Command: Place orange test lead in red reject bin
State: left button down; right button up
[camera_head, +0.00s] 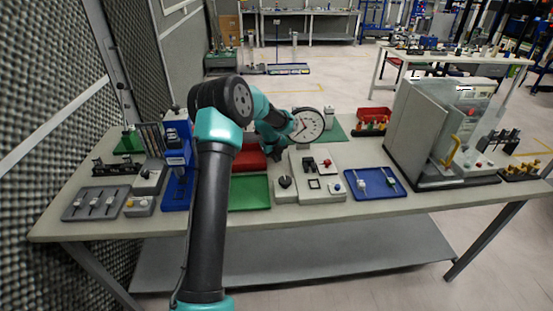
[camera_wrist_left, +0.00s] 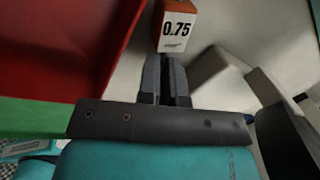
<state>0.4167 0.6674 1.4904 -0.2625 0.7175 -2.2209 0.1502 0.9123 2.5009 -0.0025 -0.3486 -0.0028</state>
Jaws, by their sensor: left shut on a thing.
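My left gripper (camera_wrist_left: 166,75) is shut on an orange piece (camera_wrist_left: 176,14) with a white label reading 0.75, seen at the top of the left wrist view. Only its labelled end shows there, so I cannot tell its full shape. The red bin (camera_wrist_left: 55,50) fills the upper left of the wrist view, beside the held piece and apart from it. In the head view the red bin (camera_head: 250,159) is behind the green tray, partly covered by my left arm. My left fingertips are not clear in the head view. My right gripper is not in view.
A round dial (camera_head: 309,125) stands close to my left wrist. A grey control panel (camera_head: 318,178), a green tray (camera_head: 250,193) and a blue tray (camera_head: 375,183) lie along the front. Another red container (camera_head: 373,120) sits farther back. A large grey machine (camera_head: 435,130) stands right.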

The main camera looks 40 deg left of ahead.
pick_arm(q)
jog(key=shift+f, duration=0.3)
jog(key=shift+f, duration=0.1)
jog(key=c, duration=1.7)
grip_release()
jog(key=shift+f, duration=0.1)
jog(key=shift+c, duration=0.2)
jog(key=o, duration=0.5)
jog(key=shift+c, duration=0.2)
notch_tip(320, 180, up, 12)
jog(key=s, duration=0.2)
jog(key=shift+a, duration=0.45)
jog(key=shift+s, duration=0.1)
jog(key=c, duration=0.3)
